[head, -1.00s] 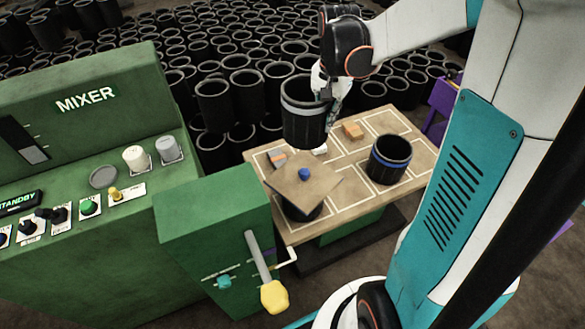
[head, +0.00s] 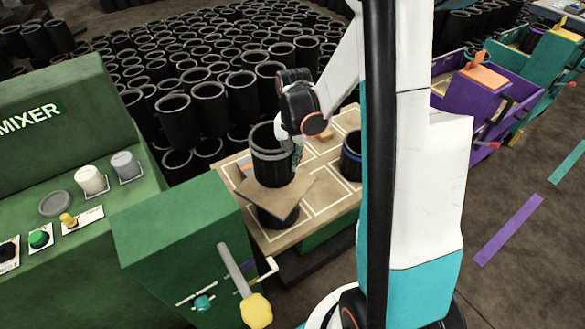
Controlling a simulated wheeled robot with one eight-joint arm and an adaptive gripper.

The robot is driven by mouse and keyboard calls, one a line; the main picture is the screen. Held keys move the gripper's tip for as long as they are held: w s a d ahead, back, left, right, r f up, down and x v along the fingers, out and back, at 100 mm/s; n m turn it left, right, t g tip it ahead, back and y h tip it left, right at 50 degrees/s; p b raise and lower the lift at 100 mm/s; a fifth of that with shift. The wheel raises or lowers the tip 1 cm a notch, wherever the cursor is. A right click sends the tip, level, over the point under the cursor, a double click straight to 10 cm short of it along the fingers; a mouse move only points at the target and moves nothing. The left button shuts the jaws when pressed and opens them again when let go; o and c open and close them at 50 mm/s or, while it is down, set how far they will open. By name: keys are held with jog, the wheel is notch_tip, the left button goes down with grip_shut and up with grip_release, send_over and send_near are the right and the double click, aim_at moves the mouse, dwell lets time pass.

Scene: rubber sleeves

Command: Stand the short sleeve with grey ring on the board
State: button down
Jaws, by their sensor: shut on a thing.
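The short black sleeve with the grey ring (head: 270,158) is upright in my gripper (head: 296,155), which is shut on its right side wall. The brown square board (head: 298,203) lies on top of another black sleeve (head: 277,218), which stands on the worktable. The held sleeve's lower end is over the middle of the board and hides the blue knob there. I cannot tell whether it touches the board or hangs just above it.
The worktable (head: 322,198) has white outlined fields. A black sleeve with a blue ring (head: 351,155) stands on its right, partly behind my arm. The green mixer (head: 60,150) and a green lever box (head: 180,240) are at left. Many black sleeves fill the back.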

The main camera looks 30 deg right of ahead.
jog(key=shift+f+b, duration=0.55)
jog(key=shift+f, duration=1.25)
jog(key=shift+f, duration=0.1)
jog(key=shift+f+b, duration=0.35)
jog(key=shift+b, duration=0.1)
jog(key=shift+f, duration=0.15)
jog(key=c, duration=1.7)
grip_release()
notch_tip(320, 180, up, 13)
jog(key=p, duration=0.5)
